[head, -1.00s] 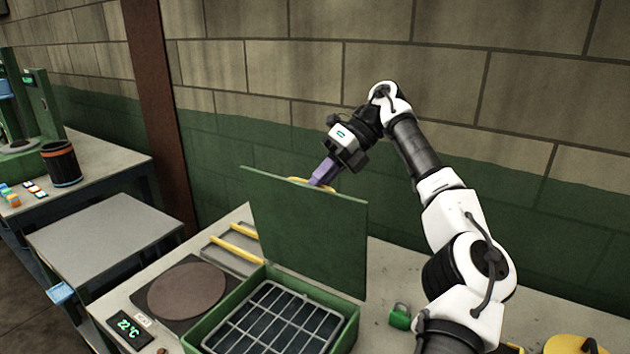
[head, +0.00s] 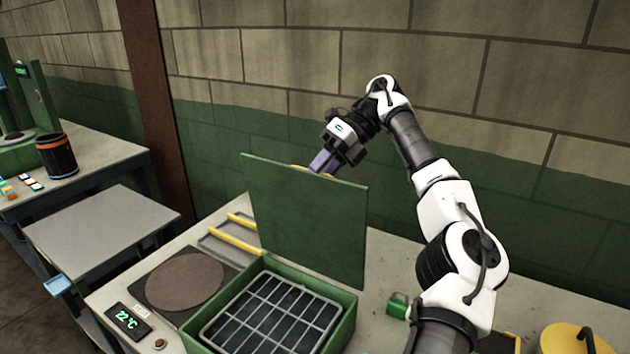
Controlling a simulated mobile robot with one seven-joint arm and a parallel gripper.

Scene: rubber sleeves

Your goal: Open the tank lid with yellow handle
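The green tank (head: 345,328) sits on the bench with a metal grid (head: 270,312) inside it. Its green lid (head: 305,220) stands raised, about upright, at the tank's back edge. Only a sliver of the yellow handle (head: 298,167) shows over the lid's top edge; the rest is hidden behind the lid. My gripper (head: 322,163) is at the lid's top edge beside the handle, with its purple fingers pointing down and left. The lid hides the fingertips, so I cannot see whether they hold the handle.
A round brown plate (head: 185,279) and a temperature display (head: 127,321) lie left of the tank. A rack with yellow bars (head: 232,236) is behind the plate. A green padlock (head: 397,305) lies right of the tank, and a yellow round lid (head: 567,338) is at far right. The wall is close behind.

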